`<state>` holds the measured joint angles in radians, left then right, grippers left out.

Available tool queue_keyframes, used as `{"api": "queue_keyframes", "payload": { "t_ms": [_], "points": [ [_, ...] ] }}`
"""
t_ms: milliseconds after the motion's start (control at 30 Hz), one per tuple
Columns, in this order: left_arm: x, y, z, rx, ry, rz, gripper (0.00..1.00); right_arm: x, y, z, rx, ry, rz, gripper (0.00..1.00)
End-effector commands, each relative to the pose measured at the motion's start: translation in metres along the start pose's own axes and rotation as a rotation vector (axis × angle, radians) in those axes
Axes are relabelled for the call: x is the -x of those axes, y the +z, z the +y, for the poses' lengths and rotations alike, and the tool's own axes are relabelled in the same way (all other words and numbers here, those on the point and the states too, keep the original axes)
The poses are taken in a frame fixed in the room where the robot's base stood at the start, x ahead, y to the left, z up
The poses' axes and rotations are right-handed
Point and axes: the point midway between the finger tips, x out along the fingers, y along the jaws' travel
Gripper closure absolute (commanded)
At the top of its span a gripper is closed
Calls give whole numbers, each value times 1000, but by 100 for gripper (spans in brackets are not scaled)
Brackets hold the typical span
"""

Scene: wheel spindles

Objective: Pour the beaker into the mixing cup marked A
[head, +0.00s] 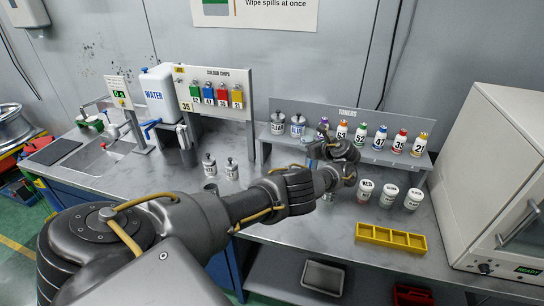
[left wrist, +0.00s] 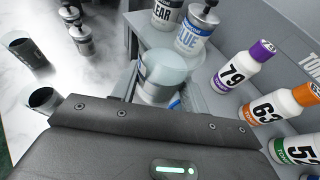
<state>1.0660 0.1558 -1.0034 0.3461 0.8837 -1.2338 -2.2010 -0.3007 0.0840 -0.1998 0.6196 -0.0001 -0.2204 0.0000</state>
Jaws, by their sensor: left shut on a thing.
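My left gripper (head: 330,150) reaches over the middle of the bench, in front of the toner shelf. In the left wrist view its fingers are shut on a pale, translucent beaker (left wrist: 163,76). The beaker's lower part is partly hidden by the gripper body, and I cannot tell how full it is. Two small open cups with dark insides, a far one (left wrist: 24,52) and a nearer one (left wrist: 43,99), stand apart from the gripper at the left of that view. One cup (head: 210,187) shows in the head view behind my arm. I cannot read a letter A on any cup. My right gripper is not in view.
A shelf (head: 345,149) holds numbered toner bottles and pump bottles marked CLEAR and BLUE (left wrist: 192,33). Several lidded jars (head: 388,195) and a yellow tray (head: 390,238) are right of my arm. Two pump bottles (head: 231,169), a water tank (head: 159,92) and a sink stand left; a white oven (head: 495,170) stands right.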

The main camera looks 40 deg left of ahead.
Motion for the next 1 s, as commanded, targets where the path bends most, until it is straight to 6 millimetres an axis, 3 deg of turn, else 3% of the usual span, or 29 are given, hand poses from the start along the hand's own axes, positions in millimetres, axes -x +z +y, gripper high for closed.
{"api": "queue_keyframes", "payload": {
  "t_ms": [233,500,700,1000],
  "points": [
    [-34,-30,68,75,192,-3,84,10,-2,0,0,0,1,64],
    [-51,-38,116,108,270,-1,84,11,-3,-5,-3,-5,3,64],
    [-46,-41,135,117,300,1,84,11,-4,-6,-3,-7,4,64],
    [-42,-44,146,125,316,0,84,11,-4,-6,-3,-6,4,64]
  ]
}}
